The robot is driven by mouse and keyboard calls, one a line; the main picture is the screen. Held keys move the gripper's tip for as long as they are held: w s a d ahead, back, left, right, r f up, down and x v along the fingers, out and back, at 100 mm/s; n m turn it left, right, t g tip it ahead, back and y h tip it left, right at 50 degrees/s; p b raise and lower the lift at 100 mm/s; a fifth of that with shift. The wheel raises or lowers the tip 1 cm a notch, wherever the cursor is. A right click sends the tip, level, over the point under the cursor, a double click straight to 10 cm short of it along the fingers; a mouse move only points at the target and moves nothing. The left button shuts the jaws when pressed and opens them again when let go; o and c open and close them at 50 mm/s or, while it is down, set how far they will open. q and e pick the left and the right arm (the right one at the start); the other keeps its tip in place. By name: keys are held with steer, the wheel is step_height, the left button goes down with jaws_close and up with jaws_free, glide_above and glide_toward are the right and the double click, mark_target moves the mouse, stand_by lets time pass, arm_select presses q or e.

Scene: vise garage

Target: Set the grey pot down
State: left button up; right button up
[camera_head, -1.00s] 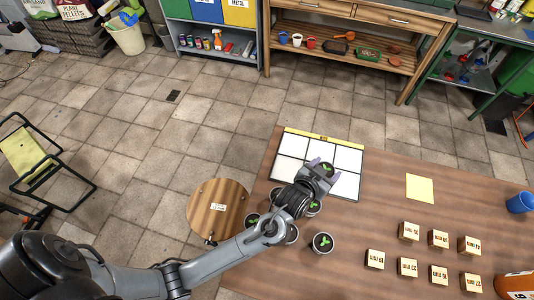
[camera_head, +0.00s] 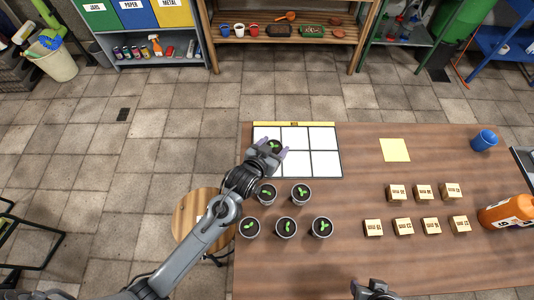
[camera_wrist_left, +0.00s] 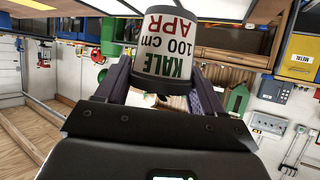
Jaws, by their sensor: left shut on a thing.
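My left gripper (camera_head: 269,151) is shut on a grey pot with a green seedling (camera_head: 274,146). In the left wrist view the pot (camera_wrist_left: 166,45) sits between the fingers and its white label reads KALE, 100 cm, APR. The pot is over the white gridded board (camera_head: 325,163), around the left and middle columns. I cannot tell whether it touches the board. The arm hides part of the board's lower left. My right gripper (camera_head: 374,289) shows only partly at the bottom edge, and its jaws are unclear.
Several other seedling pots (camera_head: 286,226) stand on the wooden table (camera_head: 300,265) below the board. Small labelled wooden blocks (camera_head: 402,226), a yellow note (camera_head: 394,150), a blue cup (camera_head: 484,140) and an orange bottle (camera_head: 508,212) lie to the right. A round stool (camera_head: 190,211) stands left.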

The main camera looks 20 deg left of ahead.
arm_select(q)
steer(key=shift+s+a+f, duration=0.25)
steer(key=shift+a+f, duration=0.35)
steer(key=shift+a, duration=0.35)
arm_select(e)
steer(key=shift+a+r, duration=0.15)
arm_select(q)
steer(key=shift+f, duration=1.9)
arm_select(e)
steer(key=shift+r, duration=0.1)
arm_select(q)
steer(key=shift+f, duration=0.25)
steer(key=o, duration=1.1)
steer(key=shift+r, duration=0.1)
steer(key=shift+s+r, duration=0.3)
steer(key=shift+s, duration=0.15)
steer(key=v, duration=1.1)
